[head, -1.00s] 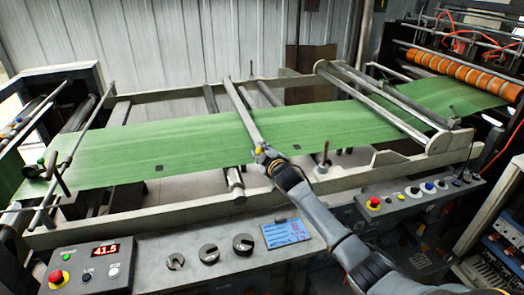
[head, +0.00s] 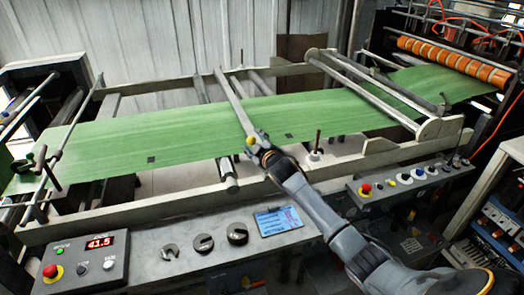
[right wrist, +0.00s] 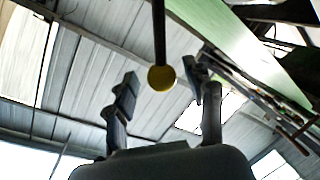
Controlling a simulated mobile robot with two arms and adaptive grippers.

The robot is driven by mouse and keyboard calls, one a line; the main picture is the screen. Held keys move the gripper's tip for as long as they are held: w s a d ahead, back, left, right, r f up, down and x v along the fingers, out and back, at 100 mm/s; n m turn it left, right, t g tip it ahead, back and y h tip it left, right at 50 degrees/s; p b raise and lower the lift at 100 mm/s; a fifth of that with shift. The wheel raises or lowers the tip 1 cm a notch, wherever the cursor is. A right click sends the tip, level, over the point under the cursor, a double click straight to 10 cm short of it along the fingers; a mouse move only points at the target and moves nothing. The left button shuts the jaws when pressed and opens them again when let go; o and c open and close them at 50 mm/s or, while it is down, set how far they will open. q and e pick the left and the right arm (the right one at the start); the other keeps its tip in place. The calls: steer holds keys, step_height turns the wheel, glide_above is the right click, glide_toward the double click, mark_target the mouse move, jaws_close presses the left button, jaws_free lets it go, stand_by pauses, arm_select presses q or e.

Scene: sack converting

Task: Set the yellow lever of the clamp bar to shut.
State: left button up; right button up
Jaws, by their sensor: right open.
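The clamp bar (head: 234,102) is a grey bar lying across the green web (head: 180,132). The lever's yellow ball knob (head: 249,141) shows at its near end. In the right wrist view the yellow knob (right wrist: 161,78) sits on a dark rod (right wrist: 159,35), between my two fingers. My right gripper (head: 256,137) is at the knob, reaching in from the lower right. It is open, with gaps beside the knob in the right wrist view (right wrist: 162,88). The gripper hides part of the lever's surroundings. My left gripper is not in view.
The near frame rail (head: 120,203) runs below the gripper. A control box with a red display (head: 98,242), several slotted grey discs (head: 203,243) and a blue tablet (head: 278,221) are on the front ledge. An upright spindle (head: 317,147) stands right of the gripper.

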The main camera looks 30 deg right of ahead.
steer(key=v, duration=1)
steer(key=shift+s, duration=0.45)
steer(key=shift+f, duration=0.1)
